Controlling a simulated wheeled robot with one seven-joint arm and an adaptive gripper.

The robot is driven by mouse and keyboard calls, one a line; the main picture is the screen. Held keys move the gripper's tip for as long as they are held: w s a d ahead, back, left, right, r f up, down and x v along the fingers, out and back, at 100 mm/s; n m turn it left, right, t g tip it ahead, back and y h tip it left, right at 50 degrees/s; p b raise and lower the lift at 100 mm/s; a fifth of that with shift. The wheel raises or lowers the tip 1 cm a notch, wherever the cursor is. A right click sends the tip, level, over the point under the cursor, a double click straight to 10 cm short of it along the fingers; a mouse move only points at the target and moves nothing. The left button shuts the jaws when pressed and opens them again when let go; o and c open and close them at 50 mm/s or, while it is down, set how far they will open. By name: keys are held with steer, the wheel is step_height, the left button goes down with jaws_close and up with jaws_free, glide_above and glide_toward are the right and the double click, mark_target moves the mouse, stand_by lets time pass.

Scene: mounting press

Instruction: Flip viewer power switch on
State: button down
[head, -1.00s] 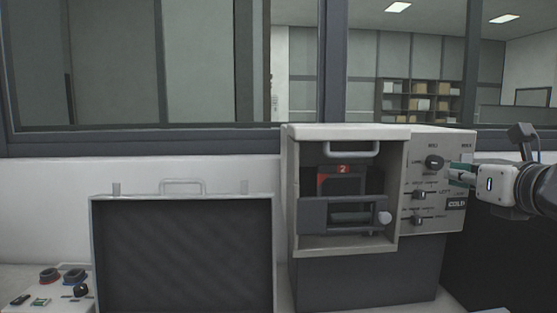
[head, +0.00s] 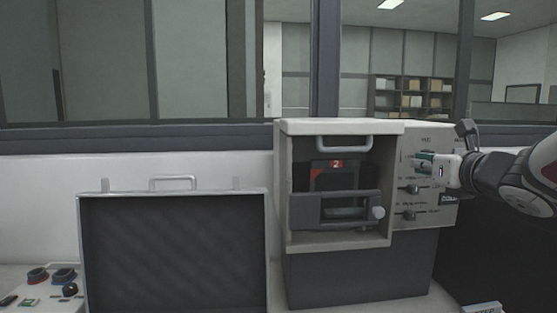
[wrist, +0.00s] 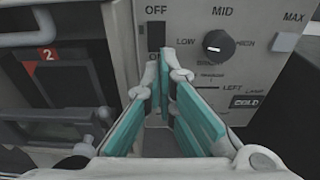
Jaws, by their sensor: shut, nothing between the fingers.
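A grey-white machine (head: 340,127) with a control panel on its right side stands right of centre. A further dark part below that is partly hidden by my fingers. No label readable here says viewer power. My gripper (wrist: 168,62), with teal finger pads, is shut and empty. Its tips are just in front of the panel, below and right of the upper switch; contact is unclear. In the head view my gripper (head: 420,160) covers the panel's upper part.
A round knob (wrist: 218,43) marked LOW, MID, HIGH is right of my fingers. Lower sliders (head: 411,189) are on the panel. A handled drawer (head: 335,208) is in the machine's bay. An upright dark-faced case (head: 172,191) and a small control box (head: 48,300) are left.

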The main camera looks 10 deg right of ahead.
mark_target(402, 161)
steer(key=w, duration=0.5)
steer(key=shift+w+f, duration=0.3)
steer(key=shift+w, duration=0.1)
steer(key=shift+f, duration=0.1)
steer(key=b, duration=0.3)
steer(key=shift+w+f+t, duration=0.2)
steer(key=shift+w+t, duration=0.1)
steer(key=shift+w, duration=0.05)
steer(key=shift+b, duration=0.45)
steer(key=b, duration=0.3)
steer(key=t+b, duration=0.1)
steer(key=b, duration=0.3)
steer(key=shift+w+a+t, duration=0.1)
steer(key=shift+w+t, duration=0.1)
steer(key=shift+t, duration=0.1)
steer(key=shift+r, duration=0.15)
